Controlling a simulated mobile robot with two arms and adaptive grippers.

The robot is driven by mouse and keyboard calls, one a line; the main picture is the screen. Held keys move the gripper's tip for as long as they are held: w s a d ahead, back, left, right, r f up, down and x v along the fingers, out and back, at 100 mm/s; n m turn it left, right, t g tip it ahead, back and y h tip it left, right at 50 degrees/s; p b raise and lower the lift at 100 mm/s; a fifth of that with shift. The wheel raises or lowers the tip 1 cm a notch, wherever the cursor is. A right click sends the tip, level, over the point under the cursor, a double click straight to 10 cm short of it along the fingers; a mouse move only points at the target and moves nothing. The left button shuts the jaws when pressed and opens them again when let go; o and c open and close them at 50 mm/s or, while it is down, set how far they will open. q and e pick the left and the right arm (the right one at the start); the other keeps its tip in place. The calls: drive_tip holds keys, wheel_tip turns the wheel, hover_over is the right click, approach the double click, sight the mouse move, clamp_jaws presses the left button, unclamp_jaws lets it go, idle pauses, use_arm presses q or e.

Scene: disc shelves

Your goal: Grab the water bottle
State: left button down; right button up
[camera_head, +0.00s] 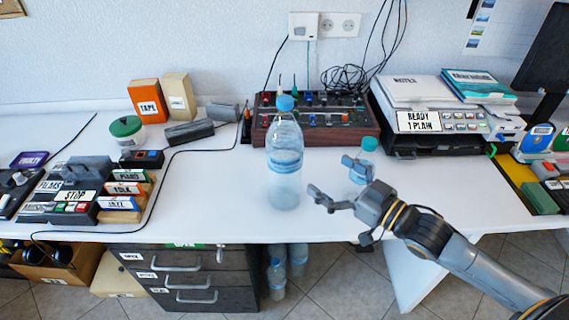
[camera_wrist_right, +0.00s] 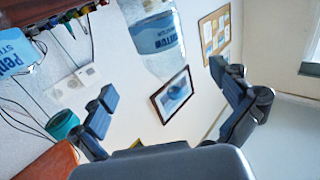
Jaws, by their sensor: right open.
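A tall clear water bottle (camera_head: 285,165) with a blue cap and blue label stands upright near the table's front middle. My left gripper is out of view.
A control box (camera_head: 318,125) with knobs stands behind the tall bottle. A printer (camera_head: 430,118) is at the back right. Labelled switch boxes (camera_head: 75,190) fill the left side. More bottles (camera_head: 277,278) stand under the table by the drawers (camera_head: 180,275). The tabletop (camera_head: 220,200) left of the bottle is clear.

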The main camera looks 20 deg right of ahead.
sight(299, 155)
drive_tip(key=x, duration=0.7)
drive_tip(key=shift+w+a+f, duration=0.1)
drive_tip(key=shift+w+a, duration=0.1)
drive_tip(key=shift+w, duration=0.15)
drive_tip(key=shift+p+x, duration=0.5)
drive_tip(key=shift+x, duration=2.2)
drive_tip(key=shift+s, duration=0.1)
drive_tip(key=shift+c, duration=0.4)
drive_tip(key=c, duration=1.4)
drive_tip(key=shift+r, duration=0.35)
drive_tip(key=c, duration=0.3)
